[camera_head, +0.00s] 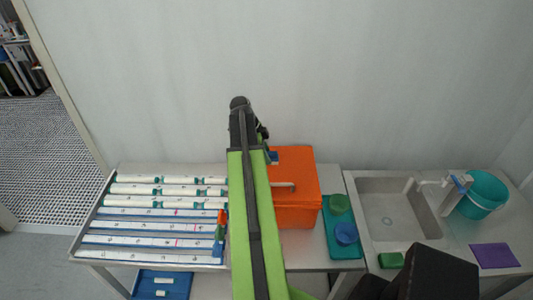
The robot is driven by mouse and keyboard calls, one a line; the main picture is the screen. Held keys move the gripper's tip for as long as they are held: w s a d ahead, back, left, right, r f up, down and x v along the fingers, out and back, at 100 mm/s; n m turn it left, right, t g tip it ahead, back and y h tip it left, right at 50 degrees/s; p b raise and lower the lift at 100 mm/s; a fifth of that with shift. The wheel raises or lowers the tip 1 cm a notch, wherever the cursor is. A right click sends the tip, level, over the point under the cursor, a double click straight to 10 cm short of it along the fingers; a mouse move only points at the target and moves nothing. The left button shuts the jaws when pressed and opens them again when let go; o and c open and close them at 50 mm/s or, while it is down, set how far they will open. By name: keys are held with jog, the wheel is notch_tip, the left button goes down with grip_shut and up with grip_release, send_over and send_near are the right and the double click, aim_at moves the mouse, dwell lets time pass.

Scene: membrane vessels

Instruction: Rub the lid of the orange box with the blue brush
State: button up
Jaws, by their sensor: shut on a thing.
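The orange box (296,209) stands on the table just right of my green arm. Its lid (298,165) is down, and a pale bar-shaped piece lies across its front edge. A small blue piece, apparently the blue brush (273,157), shows at the lid's back left corner beside my arm. My gripper (267,146) is mostly hidden behind my arm; it seems shut on this brush. I cannot tell whether the brush touches the lid.
A rack of white tubes (150,225) fills the left. Small orange, blue and green items (219,235) stand at its right edge. A green tray (333,247) with green and blue cups, a sink (392,205) and a teal bucket (484,197) are to the right.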

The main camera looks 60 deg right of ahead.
jog(key=shift+s+a+f, duration=0.1)
jog(key=shift+s+a, duration=0.3)
jog(key=shift+a, duration=0.35)
jog(key=shift+s+a, duration=0.4)
jog(key=shift+a, duration=0.35)
jog(key=shift+s+a, duration=0.4)
jog(key=shift+a, duration=0.4)
jog(key=shift+s+a, duration=0.4)
jog(key=shift+a, duration=0.35)
notch_tip(320, 180, up, 6)
jog(key=p, duration=0.6)
jog(key=shift+d, duration=0.1)
notch_tip(320, 180, up, 3)
jog(key=p, duration=0.3)
